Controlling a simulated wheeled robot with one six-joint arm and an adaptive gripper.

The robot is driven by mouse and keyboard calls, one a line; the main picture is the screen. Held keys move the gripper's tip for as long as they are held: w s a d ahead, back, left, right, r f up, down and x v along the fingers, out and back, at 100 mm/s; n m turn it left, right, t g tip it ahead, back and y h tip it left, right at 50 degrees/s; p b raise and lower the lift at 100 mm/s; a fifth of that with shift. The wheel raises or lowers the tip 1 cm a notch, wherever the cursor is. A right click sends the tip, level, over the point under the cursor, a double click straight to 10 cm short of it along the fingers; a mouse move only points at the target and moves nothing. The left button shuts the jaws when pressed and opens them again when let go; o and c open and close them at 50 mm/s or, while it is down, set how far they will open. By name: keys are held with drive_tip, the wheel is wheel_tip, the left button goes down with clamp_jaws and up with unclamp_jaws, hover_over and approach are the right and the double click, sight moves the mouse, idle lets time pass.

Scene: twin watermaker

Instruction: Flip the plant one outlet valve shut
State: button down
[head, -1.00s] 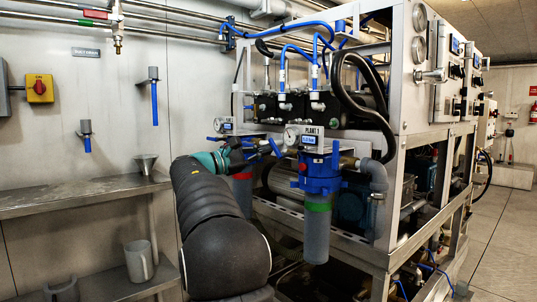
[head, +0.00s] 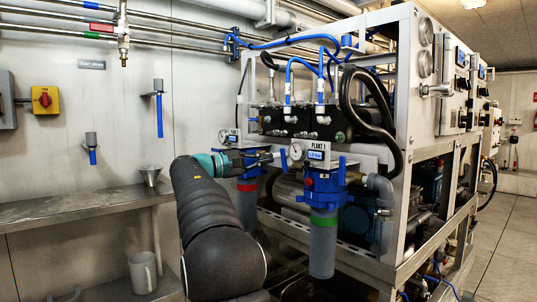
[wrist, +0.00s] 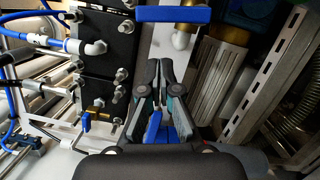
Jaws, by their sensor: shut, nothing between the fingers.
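The PLANT 1 panel (head: 319,152) with its round gauge (head: 297,152) sits above a blue filter housing (head: 324,185). A blue valve lever (head: 283,160) stands nearly upright just left of the gauge. My gripper (head: 268,158) is shut and empty, reaching in from the left close to this lever. In the wrist view a blue lever (wrist: 174,15) lies across the top, near a brass fitting (wrist: 183,39). My fingertips (wrist: 159,68) are together below it, with a visible gap. Another blue part (wrist: 155,128) shows between the finger bases; I cannot tell what it is.
A second red-banded filter (head: 247,200) stands behind my gripper. Black blocks with blue hoses (head: 300,119) are above it. A steel frame rail (head: 330,248) runs below. Floor is clear at right.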

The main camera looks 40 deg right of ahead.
drive_tip(key=w+v, duration=0.1)
drive_tip(key=v, duration=0.9)
drive_tip(key=shift+b, duration=0.35)
drive_tip(key=shift+d, duration=0.2)
